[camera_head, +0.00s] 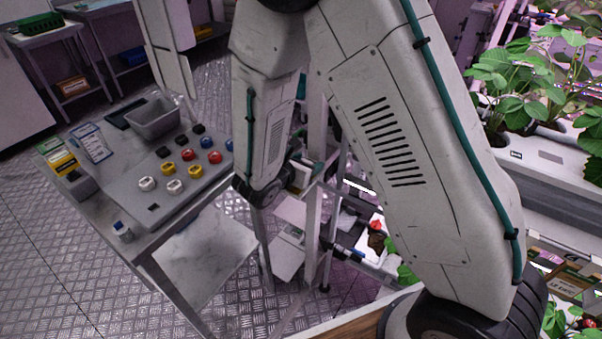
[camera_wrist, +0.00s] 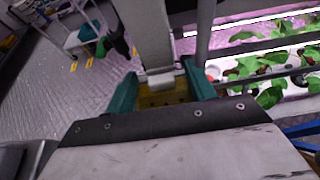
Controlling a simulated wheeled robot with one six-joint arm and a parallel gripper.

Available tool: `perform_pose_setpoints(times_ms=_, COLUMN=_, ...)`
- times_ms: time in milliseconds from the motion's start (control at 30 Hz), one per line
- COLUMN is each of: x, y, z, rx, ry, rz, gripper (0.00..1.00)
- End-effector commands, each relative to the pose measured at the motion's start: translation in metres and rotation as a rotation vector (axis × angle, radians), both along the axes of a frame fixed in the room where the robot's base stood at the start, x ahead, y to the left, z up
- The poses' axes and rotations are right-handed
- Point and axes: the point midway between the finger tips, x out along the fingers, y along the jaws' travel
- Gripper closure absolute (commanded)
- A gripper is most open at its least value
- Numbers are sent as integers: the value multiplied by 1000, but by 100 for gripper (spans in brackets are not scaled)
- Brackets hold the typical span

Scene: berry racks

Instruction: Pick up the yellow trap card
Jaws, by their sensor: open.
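A yellow card (camera_head: 63,163) stands in a small grey holder at the left end of the grey workbench in the head view, beside a green one. It is not seen in the wrist view. My gripper (camera_wrist: 158,70) is open, with its two teal fingers apart. A grey upright post shows beyond and between the fingers. A yellowish patch (camera_wrist: 165,97) lies low between the fingers; I cannot tell what it is. In the head view my gripper is partly hidden by my arm and the frame posts, well to the right of the yellow card.
Metal posts (camera_head: 313,215) stand close to my arm. Plant racks with green leaves (camera_head: 520,85) fill the right. The patterned floor at lower left is clear.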

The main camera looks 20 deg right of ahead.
Motion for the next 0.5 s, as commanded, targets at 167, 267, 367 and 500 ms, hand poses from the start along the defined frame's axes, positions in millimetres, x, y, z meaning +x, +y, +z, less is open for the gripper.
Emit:
perform_pose_setpoints(times_ms=167, x=0, y=0, z=0, rx=0, ry=0, rz=0, gripper=59)
perform_pose_setpoints(times_ms=267, x=0, y=0, z=0, rx=0, ry=0, rz=0, gripper=87)
perform_pose_setpoints(times_ms=367, x=0, y=0, z=0, rx=1, ry=-1, rz=0, gripper=93)
perform_pose_setpoints(times_ms=500, x=0, y=0, z=0, rx=1, ry=-1, rz=0, gripper=93)
